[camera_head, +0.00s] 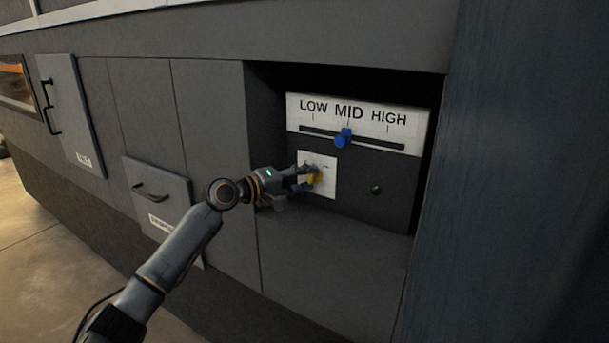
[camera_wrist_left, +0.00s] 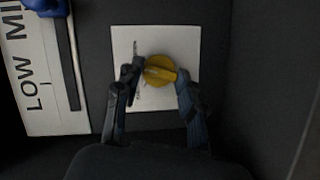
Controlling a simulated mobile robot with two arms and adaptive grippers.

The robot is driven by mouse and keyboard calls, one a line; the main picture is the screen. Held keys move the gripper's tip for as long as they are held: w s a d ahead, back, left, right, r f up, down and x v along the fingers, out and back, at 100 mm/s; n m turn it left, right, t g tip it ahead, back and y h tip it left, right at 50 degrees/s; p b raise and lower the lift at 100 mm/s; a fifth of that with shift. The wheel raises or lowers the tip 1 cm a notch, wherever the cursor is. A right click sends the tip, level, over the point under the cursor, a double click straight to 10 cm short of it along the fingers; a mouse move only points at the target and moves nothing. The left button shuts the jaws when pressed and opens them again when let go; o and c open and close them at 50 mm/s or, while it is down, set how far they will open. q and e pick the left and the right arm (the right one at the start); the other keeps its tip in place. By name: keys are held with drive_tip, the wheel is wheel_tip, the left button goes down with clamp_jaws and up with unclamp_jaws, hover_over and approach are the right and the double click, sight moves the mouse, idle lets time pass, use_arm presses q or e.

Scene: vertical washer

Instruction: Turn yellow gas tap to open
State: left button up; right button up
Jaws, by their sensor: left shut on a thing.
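The yellow gas tap (camera_head: 317,177) is a round knob on a white square plate (camera_head: 329,163) inside a dark recess in the cabinet. It also shows in the left wrist view (camera_wrist_left: 159,71), with a raised handle bar that lies nearly level in that picture. My left gripper (camera_head: 308,178) reaches the tap from the left. In the left wrist view its two fingers (camera_wrist_left: 161,86) stand on either side of the tap and are shut on it. The fingers hide part of the plate's markings. My right gripper is in neither view.
Above the tap is a white LOW MID HIGH panel (camera_head: 410,119) with a blue slider knob (camera_head: 343,138) at MID. A small dark knob (camera_head: 376,190) sits to the right. Recess walls lie close around. Handled drawer fronts (camera_head: 160,193) are at the left.

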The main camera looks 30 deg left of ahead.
use_arm(q)
drive_tip(key=m+g+y+p, duration=0.1)
drive_tip(key=m+p, duration=0.2)
drive_tip(key=shift+d+r, duration=0.1)
drive_tip(key=shift+r, duration=0.1)
drive_tip(key=shift+f+m+y+p, duration=0.1)
drive_tip(key=shift+m+y+p, duration=0.4)
drive_tip(key=shift+m+p, duration=0.2)
drive_tip(key=shift+f, duration=0.1)
drive_tip(key=o, duration=1.2)
drive_tip(key=shift+c, duration=0.2)
drive_tip(key=v, duration=1.2)
drive_tip(key=shift+r, duration=0.25)
drive_tip(key=shift+f, duration=0.1)
